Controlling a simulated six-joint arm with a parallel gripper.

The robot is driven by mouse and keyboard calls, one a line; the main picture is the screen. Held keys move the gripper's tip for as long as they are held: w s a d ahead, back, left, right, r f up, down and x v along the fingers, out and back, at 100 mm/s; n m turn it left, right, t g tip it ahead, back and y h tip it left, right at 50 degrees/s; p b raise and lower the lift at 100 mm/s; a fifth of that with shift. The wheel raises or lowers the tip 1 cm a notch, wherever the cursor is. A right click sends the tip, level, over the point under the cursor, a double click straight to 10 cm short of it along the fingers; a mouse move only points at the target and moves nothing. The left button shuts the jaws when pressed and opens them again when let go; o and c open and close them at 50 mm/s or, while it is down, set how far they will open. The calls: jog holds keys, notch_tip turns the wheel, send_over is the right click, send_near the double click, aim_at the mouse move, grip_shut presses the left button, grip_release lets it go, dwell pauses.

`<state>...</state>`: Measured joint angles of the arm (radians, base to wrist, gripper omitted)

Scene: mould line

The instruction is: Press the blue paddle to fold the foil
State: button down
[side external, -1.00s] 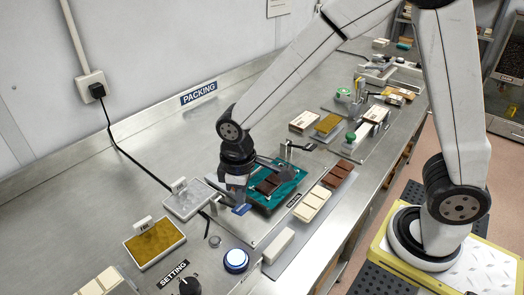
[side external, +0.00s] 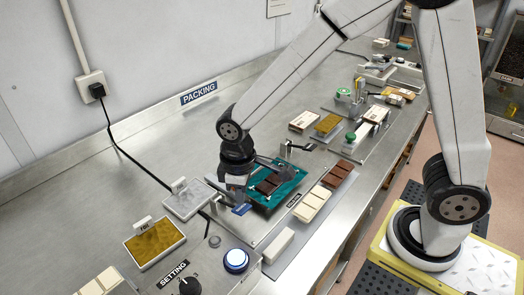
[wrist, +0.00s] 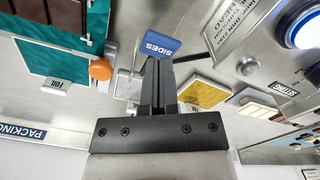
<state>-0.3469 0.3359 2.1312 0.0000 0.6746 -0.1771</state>
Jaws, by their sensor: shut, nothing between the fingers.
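The blue paddle (side external: 242,209), lettered SIDES in the wrist view (wrist: 159,43), sits at the near left of the teal foil (side external: 290,190). A dark brown chocolate bar (side external: 268,184) lies on the foil. The foil (wrist: 58,66) and the bar (wrist: 66,32) show at the upper left of the wrist view. My gripper (side external: 237,196) is shut and empty, pointing down right at the paddle. In the wrist view its fingertips (wrist: 158,63) meet the paddle's lower edge. I cannot tell whether they press on it. My gripper and wrist hide part of the foil's left side in the side view.
A grey tray (side external: 187,204) and a gold-foil tray (side external: 155,243) stand to the left. A blue-lit button (side external: 236,261) and a black setting knob (side external: 189,287) are in front. White bars (side external: 313,204) lie on the right. An orange knob (wrist: 101,69) is near the foil's edge.

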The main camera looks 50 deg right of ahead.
jog(key=shift+f, duration=0.6)
dwell(0.3)
jog(key=shift+f, duration=0.4)
